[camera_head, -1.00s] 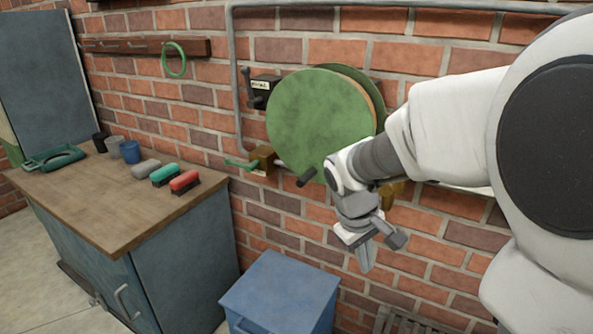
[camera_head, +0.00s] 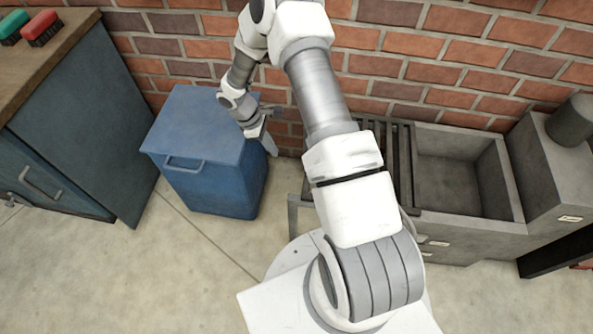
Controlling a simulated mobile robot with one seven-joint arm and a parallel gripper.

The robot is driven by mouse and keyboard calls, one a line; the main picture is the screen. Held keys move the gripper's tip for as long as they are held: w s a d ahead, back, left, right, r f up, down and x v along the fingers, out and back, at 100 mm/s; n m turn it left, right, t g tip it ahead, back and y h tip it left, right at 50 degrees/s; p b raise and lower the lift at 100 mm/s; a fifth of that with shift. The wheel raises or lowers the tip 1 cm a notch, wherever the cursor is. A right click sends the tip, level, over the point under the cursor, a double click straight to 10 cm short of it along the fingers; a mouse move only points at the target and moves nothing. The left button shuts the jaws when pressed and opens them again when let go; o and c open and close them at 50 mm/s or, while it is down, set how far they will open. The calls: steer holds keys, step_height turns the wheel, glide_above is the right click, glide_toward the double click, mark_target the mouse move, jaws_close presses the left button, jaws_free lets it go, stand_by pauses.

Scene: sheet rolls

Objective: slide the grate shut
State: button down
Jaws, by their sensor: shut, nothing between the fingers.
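The grate (camera_head: 404,165) is a dark grey slatted piece at the left of a grey trough (camera_head: 458,165). Slats show just right of my arm, and the arm hides much of the rest. The trough's cavity to the right of the slats is uncovered. My gripper (camera_head: 270,145) is shut and empty. It points down near the right side of a blue bin, left of the grate and apart from it in the picture.
The blue bin (camera_head: 205,145) with a front handle stands left of my gripper. A workbench (camera_head: 75,130) with brushes is at far left. A grey block with a cylinder (camera_head: 572,122) adjoins the trough's right. A brick wall (camera_head: 440,50) runs behind; the front floor is open.

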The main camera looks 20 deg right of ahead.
steer(key=s+d+f+b, duration=0.3)
steer(key=d+f, duration=0.3)
steer(key=f, duration=0.4)
steer(key=shift+s+d+b, duration=0.15)
steer(key=shift+s+b, duration=0.25)
steer(key=shift+s, duration=0.3)
steer(key=shift+d, duration=0.1)
